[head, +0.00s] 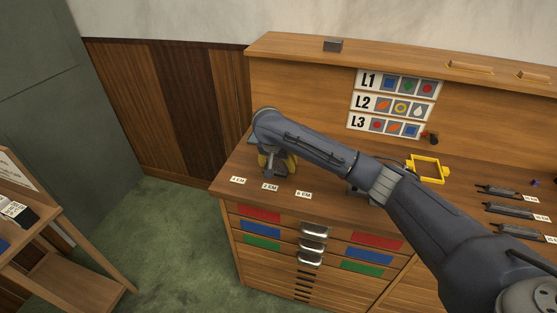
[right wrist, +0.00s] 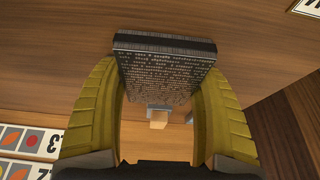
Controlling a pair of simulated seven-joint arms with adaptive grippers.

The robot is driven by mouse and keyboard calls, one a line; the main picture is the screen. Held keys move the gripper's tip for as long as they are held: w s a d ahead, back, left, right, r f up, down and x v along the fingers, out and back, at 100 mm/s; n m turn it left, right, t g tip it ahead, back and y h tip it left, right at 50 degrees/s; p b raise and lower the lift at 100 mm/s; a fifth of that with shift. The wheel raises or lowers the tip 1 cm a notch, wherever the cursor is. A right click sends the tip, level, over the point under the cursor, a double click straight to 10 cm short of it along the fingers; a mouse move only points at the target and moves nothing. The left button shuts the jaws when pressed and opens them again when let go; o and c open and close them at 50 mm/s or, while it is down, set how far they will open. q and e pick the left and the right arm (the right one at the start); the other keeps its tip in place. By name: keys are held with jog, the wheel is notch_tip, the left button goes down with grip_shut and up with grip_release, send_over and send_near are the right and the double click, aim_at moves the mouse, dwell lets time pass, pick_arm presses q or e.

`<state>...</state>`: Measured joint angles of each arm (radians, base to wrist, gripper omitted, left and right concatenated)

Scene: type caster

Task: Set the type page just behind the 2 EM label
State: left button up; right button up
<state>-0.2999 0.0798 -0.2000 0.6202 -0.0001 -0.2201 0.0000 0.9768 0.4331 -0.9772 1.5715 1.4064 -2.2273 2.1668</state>
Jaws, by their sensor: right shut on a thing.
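My right gripper (head: 276,163) points down over the left part of the cabinet top. It is near the 2 EM label (head: 270,187), on that label's far side. In the right wrist view its two yellow fingers are shut on the type page (right wrist: 165,72), a dark block with rows of small light lettering. The page sits between the fingertips. In the head view the gripper and arm largely hide the page. I cannot tell whether the page touches the wood. My left gripper is not in view.
One label (head: 238,180) lies left of the 2 EM label and another (head: 303,195) lies right of it. A yellow frame (head: 427,169) and several dark sticks (head: 497,191) are farther right. A board with the L1, L2 and L3 rows (head: 393,103) stands behind.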

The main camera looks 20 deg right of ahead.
dwell(0.4)
jog(key=o, duration=1.6)
jog(key=shift+f, duration=0.25)
jog(key=shift+r, duration=0.1)
jog(key=shift+s+r, duration=0.1)
jog(key=shift+r, duration=0.4)
jog(key=v, duration=1.1)
jog(key=shift+a+r, duration=0.1)
jog(key=shift+r, duration=0.05)
